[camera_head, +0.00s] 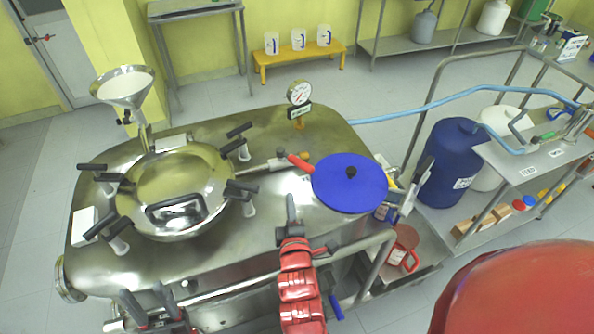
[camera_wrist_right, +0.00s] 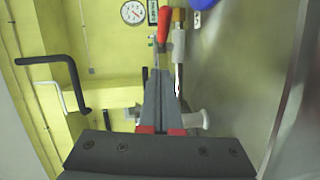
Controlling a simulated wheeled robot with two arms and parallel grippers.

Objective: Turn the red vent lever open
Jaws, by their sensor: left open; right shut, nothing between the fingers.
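The red vent lever (camera_head: 300,163) sits at the end of a metal vent pipe (camera_head: 262,167) on the steel reactor top (camera_head: 335,130), just left of the blue round lid. In the right wrist view the red lever (camera_wrist_right: 162,24) stands upright beyond the fingertips, left of a pipe with a brass-coloured end (camera_wrist_right: 179,16). My right gripper (camera_head: 290,200) is shut and empty, in front of the lever in the head view and apart from it. Its closed fingers (camera_wrist_right: 165,85) point toward the lever. My left gripper (camera_head: 141,290) is open and empty at the reactor's front left.
A round hatch (camera_head: 180,190) with several black-handled clamps and a funnel (camera_head: 124,88) stand left of the lever. A pressure gauge (camera_head: 299,94) rises behind it. The blue lid (camera_head: 349,182) lies close on its right. A blue hose (camera_head: 440,100) runs off to the right.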

